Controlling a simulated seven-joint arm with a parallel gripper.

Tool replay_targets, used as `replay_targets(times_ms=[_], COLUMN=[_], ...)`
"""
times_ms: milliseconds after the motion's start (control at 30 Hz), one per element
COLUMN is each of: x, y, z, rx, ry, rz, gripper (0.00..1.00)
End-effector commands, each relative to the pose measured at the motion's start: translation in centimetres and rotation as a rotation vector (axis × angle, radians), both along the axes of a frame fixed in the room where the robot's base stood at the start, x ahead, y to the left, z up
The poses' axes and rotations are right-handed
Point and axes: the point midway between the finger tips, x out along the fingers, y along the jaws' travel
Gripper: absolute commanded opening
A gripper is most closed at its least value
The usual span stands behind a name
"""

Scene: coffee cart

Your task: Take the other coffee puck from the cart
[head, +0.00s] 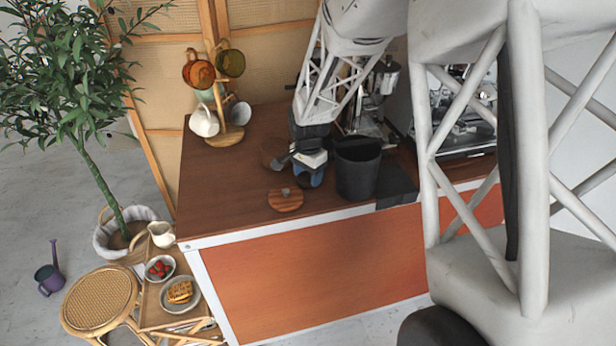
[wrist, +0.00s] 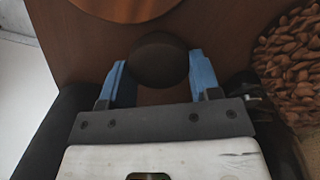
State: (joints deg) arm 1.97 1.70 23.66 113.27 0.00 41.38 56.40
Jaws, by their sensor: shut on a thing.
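The coffee puck (wrist: 158,58) is a dark brown, nearly black disc in the wrist view. It sits between the two blue fingers of my gripper (wrist: 160,76), which is shut on it. In the head view my gripper (head: 310,179) is low over the cart's dark wooden top (head: 240,170), just left of a black bin (head: 357,170). The puck itself cannot be made out there. I cannot tell whether it still touches the cart top.
A round wooden lid (head: 286,199) lies in front of my gripper. A round heap of brown pieces (wrist: 291,62) is at the wrist view's right. A mug tree (head: 222,135) stands back left; a coffee machine (head: 465,110) stands right. The cart's left front top is clear.

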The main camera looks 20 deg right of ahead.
Motion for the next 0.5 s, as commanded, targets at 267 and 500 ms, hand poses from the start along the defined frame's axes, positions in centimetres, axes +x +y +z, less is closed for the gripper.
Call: replay_targets(times_ms=[267,500], x=[0.0,-3.1], y=[0.0,0.1], z=[3.0,3.3], rx=[0.000,0.000], ry=[-0.002,-0.001], rz=[0.000,0.000], gripper=[0.35,0.35])
